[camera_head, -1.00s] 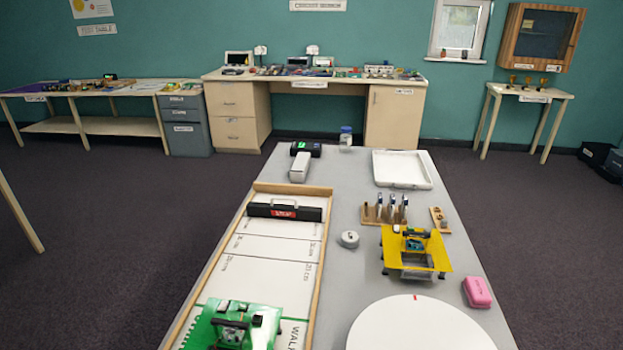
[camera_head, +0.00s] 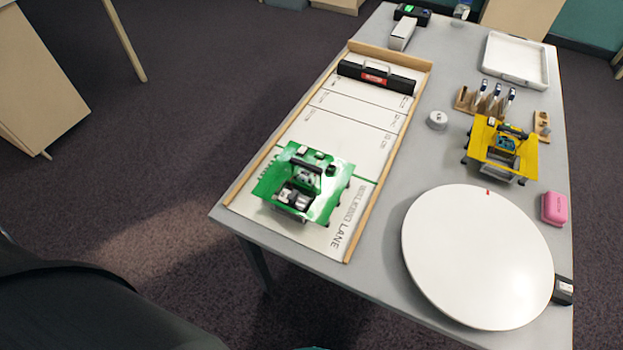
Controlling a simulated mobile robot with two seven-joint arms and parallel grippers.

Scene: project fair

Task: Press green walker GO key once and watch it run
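The green walker (camera_head: 303,183) stands upright at the near end of the white walking lane (camera_head: 330,125), by the printed lane name. It has a green body with dark and grey parts on top. I cannot make out which part is its GO key. A black bar with a red label (camera_head: 376,78) lies across the far end of the lane. Neither of my grippers is in view. A dark, blurred shape, probably part of my own body, fills the lower left corner.
A wooden rail (camera_head: 394,160) edges the lane. To its right are a yellow walker (camera_head: 503,148), a large white disc (camera_head: 477,256), a grey round item (camera_head: 437,120), a pink case (camera_head: 554,208), a tool rack (camera_head: 486,100) and a white tray (camera_head: 516,58).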

